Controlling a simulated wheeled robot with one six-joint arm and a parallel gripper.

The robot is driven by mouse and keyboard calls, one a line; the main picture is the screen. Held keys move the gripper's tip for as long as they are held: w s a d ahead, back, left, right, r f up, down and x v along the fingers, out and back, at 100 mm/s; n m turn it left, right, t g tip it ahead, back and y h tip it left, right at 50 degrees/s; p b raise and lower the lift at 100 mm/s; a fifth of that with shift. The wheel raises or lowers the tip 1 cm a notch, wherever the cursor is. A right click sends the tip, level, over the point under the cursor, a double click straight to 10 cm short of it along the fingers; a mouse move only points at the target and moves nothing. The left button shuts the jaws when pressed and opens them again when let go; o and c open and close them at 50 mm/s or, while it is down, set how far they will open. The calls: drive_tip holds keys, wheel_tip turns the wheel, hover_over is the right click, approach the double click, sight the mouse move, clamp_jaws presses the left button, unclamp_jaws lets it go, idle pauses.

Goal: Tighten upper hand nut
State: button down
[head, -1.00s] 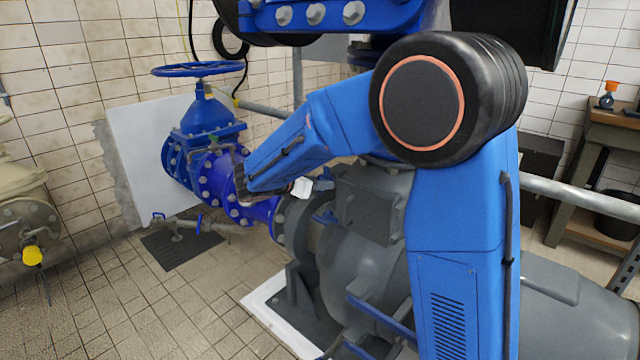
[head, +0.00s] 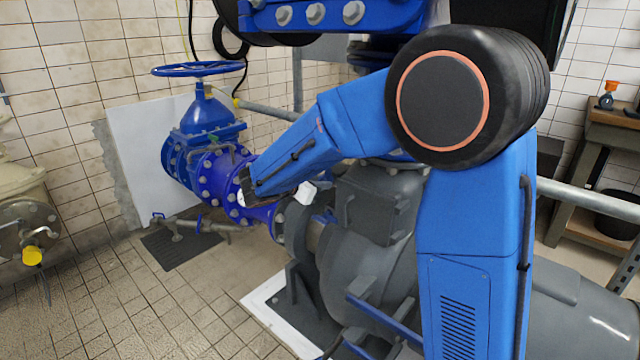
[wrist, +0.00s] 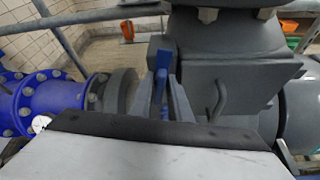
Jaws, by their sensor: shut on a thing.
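A blue upright bar (wrist: 162,70), apparently the hand nut's handle, stands between the grey fingers of my gripper (wrist: 163,82) in the wrist view. The fingers are shut on it from both sides. The bar is close to the grey pump housing (wrist: 230,75). The lower end of the bar and its thread are hidden by the fingers and the wrist body.
A blue valve with a handwheel (head: 197,69) and a blue flanged pipe (head: 219,178) stand left of the pump (head: 375,245). A workbench (head: 610,130) stands at the right. The tiled floor (head: 150,310) is clear at the front left.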

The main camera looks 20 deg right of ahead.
drive_tip(key=m+t, duration=0.1)
drive_tip(key=m, duration=0.1)
drive_tip(key=shift+s+m+t+y, duration=0.1)
drive_tip(key=shift+m+t+y, duration=0.2)
drive_tip(key=shift+y, duration=0.1)
drive_tip(key=m+t, duration=0.2)
drive_tip(key=m, duration=0.1)
drive_tip(key=shift+s+d+f, duration=0.1)
drive_tip(key=shift+f, duration=0.1)
drive_tip(key=m+t, duration=0.1)
drive_tip(key=m, duration=0.2)
drive_tip(key=shift+f, duration=0.1)
drive_tip(key=shift+m+t, duration=0.9)
drive_tip(key=shift+m, duration=0.6)
drive_tip(key=c, duration=1.8)
unclamp_jaws()
drive_tip(key=shift+d, duration=0.1)
drive_tip(key=shift+c, duration=0.2)
